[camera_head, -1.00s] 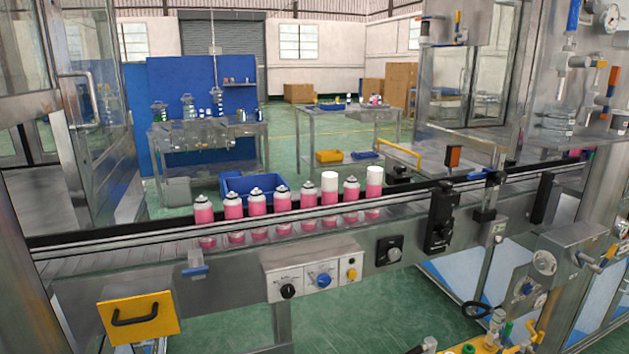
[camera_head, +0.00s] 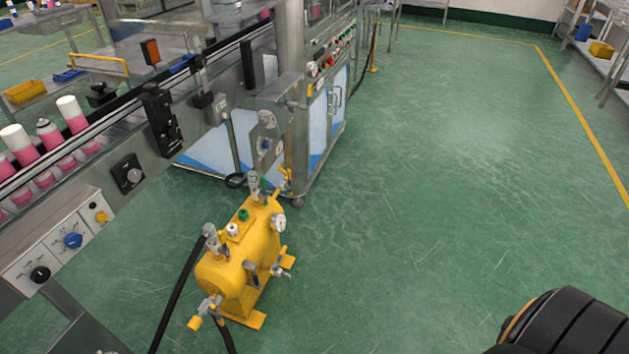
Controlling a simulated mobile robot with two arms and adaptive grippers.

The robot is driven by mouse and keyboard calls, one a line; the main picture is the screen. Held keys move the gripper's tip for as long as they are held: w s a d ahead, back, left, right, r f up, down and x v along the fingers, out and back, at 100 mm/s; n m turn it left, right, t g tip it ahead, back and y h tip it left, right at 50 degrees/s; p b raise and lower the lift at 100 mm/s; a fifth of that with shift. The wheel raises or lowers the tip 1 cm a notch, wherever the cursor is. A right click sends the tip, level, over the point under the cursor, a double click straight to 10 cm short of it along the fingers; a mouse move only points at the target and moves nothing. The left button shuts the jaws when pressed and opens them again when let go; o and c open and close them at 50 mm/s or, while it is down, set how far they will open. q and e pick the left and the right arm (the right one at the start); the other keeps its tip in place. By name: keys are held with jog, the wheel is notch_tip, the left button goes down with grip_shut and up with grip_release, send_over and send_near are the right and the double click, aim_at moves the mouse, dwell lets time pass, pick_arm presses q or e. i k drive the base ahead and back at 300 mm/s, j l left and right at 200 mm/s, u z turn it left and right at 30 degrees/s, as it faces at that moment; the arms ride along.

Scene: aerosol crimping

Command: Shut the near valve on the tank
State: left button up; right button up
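The yellow tank (camera_head: 240,262) stands on the green floor, left of the middle of the view, beside the conveyor line. A small metal valve with a yellow handle, the near valve (camera_head: 205,310), sticks out at the tank's near end. Its handle hangs down to the left; I cannot tell whether it is open or shut. Another yellow-handled valve (camera_head: 286,178) is at the far end. A round gauge (camera_head: 280,223) sits on the tank's right side. Neither gripper shows. A dark rounded part of my own arm is at the bottom right.
A black hose (camera_head: 178,292) runs down from the tank's near top fitting. The conveyor (camera_head: 95,150) with pink cans and its control box (camera_head: 62,243) line the left. A steel cabinet (camera_head: 320,125) stands behind the tank. The floor to the right is wide and clear.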

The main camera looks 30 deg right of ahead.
aim_at(263, 195)
jog(key=z, duration=0.6)
jog(key=u, duration=0.4)
jog(key=i+l+u, duration=0.15)
jog(key=l+u, duration=0.15)
jog(key=u, duration=0.2)
jog(key=i+l+u, duration=0.15)
jog(key=l+u, duration=0.55)
jog(key=u, duration=0.25)
